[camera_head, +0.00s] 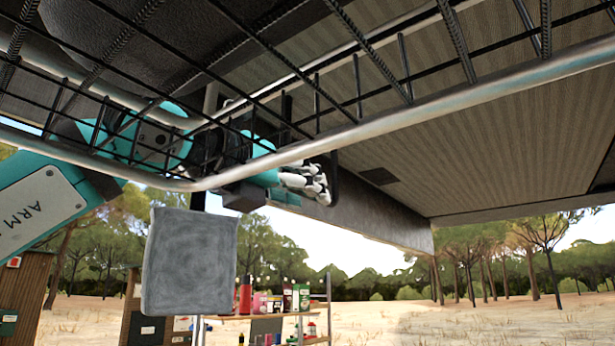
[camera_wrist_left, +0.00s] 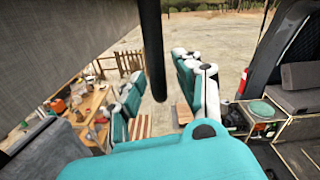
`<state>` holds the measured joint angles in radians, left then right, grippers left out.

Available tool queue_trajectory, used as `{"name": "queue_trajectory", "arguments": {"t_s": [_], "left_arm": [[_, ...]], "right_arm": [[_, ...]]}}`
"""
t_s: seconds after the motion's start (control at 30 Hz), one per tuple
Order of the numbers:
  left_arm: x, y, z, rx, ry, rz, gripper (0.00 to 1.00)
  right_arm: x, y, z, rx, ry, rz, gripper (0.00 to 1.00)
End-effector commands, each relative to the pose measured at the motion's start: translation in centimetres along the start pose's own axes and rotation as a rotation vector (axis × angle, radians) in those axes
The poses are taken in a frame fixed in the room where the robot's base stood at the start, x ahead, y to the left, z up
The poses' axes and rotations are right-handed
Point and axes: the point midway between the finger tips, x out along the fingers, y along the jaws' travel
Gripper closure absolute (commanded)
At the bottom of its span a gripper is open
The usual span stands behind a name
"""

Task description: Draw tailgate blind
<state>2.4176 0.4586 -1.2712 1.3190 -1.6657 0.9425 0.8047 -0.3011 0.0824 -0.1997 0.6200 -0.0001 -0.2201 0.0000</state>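My left gripper (camera_head: 306,182) shows in the head view behind a wire mesh, its pale fingertips at a dark upright bar (camera_head: 335,180) like a handle. In the left wrist view the teal and white fingers (camera_wrist_left: 158,100) stand apart. The dark bar (camera_wrist_left: 153,45) comes down between them in the picture, with a gap on both sides; I cannot tell whether it touches. A grey panel (camera_wrist_left: 60,55) fills the upper left there. A long grey edge piece (camera_head: 385,218) runs under the ribbed surface in the head view. I cannot tell which part is the blind. My right gripper is out of view.
A metal tube frame with black mesh (camera_head: 420,110) crosses the head view in front of my left arm. A grey padded block (camera_head: 188,262) hangs below it. Shelves with bottles and cans (camera_head: 270,315) stand beyond. A seat and box (camera_wrist_left: 265,125) are at right in the wrist view.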

Motion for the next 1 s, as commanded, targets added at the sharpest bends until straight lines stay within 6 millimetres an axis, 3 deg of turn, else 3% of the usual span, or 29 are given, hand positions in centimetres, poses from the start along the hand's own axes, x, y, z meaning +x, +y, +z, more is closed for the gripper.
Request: {"name": "queue_trajectory", "arguments": {"t_s": [0.2,0.47,0.73,1.0], "left_arm": [[1.6,0.0,0.1,-0.001,0.0,-0.001,0.66],[1.7,0.0,-0.1,-0.001,0.0,0.0,0.66],[1.6,0.0,0.0,-0.001,0.0,0.0,1.0],[1.6,0.0,0.0,-0.001,0.0,0.0,1.0]], "right_arm": [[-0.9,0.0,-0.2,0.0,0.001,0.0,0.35],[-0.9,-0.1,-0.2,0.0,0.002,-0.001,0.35],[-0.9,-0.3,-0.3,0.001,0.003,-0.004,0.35],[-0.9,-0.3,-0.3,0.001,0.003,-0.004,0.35]]}}
